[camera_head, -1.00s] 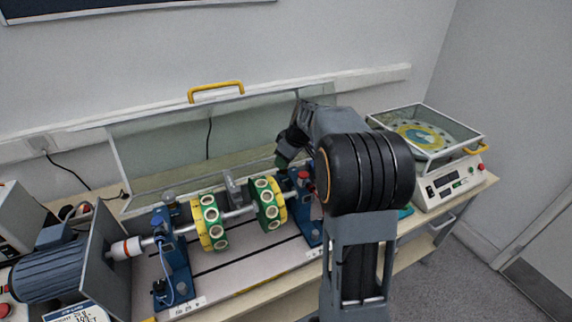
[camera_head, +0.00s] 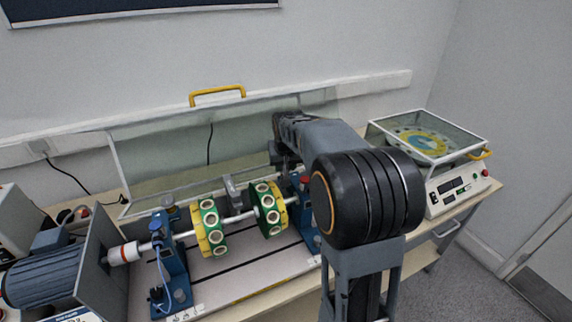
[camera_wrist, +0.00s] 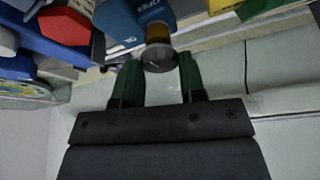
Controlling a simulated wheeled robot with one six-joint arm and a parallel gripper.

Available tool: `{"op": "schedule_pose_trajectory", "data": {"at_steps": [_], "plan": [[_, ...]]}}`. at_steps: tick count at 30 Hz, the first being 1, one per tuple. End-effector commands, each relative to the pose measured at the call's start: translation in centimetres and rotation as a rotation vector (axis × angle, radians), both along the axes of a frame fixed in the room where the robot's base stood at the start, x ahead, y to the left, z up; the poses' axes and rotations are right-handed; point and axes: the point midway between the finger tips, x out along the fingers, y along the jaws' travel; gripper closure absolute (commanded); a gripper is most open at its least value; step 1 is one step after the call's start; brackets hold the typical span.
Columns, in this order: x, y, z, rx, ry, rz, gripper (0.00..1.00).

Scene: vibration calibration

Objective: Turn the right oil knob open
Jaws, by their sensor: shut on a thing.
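In the wrist view the right oil knob (camera_wrist: 159,62) is a dark grey round cap on an amber oil cup (camera_wrist: 157,33) above the blue bearing stand (camera_wrist: 122,22). The green fingertips of my gripper (camera_wrist: 158,66) stand on either side of the cap, shut on it. In the head view my arm hides the right knob and the fingers; the right blue stand (camera_head: 305,203) shows only in part. The left oil cup (camera_head: 168,200) stands on the left blue stand (camera_head: 174,262).
A shaft with two yellow-green discs (camera_head: 209,228) runs between the stands, with a blue motor (camera_head: 50,278) at left. A clear cover with a yellow handle (camera_head: 217,91) stands raised behind. A balancing machine (camera_head: 455,188) is at right. A red knob (camera_wrist: 66,22) is near my fingers.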

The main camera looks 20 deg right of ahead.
Motion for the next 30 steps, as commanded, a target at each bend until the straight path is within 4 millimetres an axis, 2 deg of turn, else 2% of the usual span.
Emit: {"op": "schedule_pose_trajectory", "data": {"at_steps": [10,26,27,30], "plan": [[0.0,0.09,-0.05,0.002,0.003,-0.117,0.86],[0.01,0.09,-0.08,0.003,0.002,-0.135,0.86],[0.01,0.09,-0.08,0.003,0.002,-0.135,0.6],[0.01,0.09,-0.07,0.003,0.002,-0.135,0.5]]}}
